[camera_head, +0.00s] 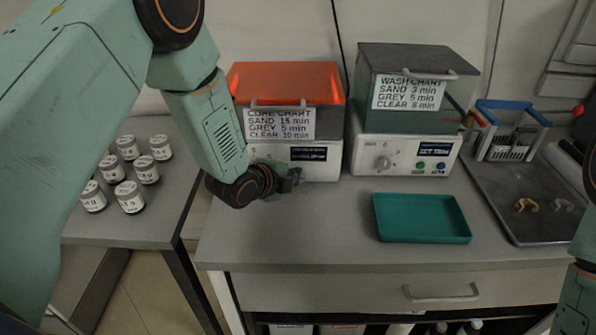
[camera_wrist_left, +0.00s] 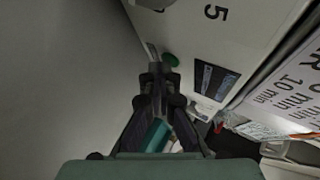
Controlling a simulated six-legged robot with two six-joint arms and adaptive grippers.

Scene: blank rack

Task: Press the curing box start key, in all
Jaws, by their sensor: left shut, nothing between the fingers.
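The curing box (camera_head: 325,172) has an orange lid, a white front with a dark display (camera_head: 308,154), and a cure chart (camera_head: 280,124). My left gripper (camera_head: 295,178) is shut and empty, low at the left part of its front, and hides part of the panel. In the left wrist view the shut fingertips (camera_wrist_left: 156,72) are close beside a round green key (camera_wrist_left: 171,60) on the white front (camera_wrist_left: 190,35). The display (camera_wrist_left: 210,80) lies to the key's right. I cannot tell whether the fingertips touch the front. My right gripper is out of view.
A wash box (camera_head: 405,155) with a knob and coloured keys stands right of the curing box. A teal tray (camera_head: 421,218) lies on the bench before it. Several jars (camera_head: 130,197) stand on the left table. A dark tray (camera_head: 510,226) and blue-edged rack (camera_head: 512,130) are at right.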

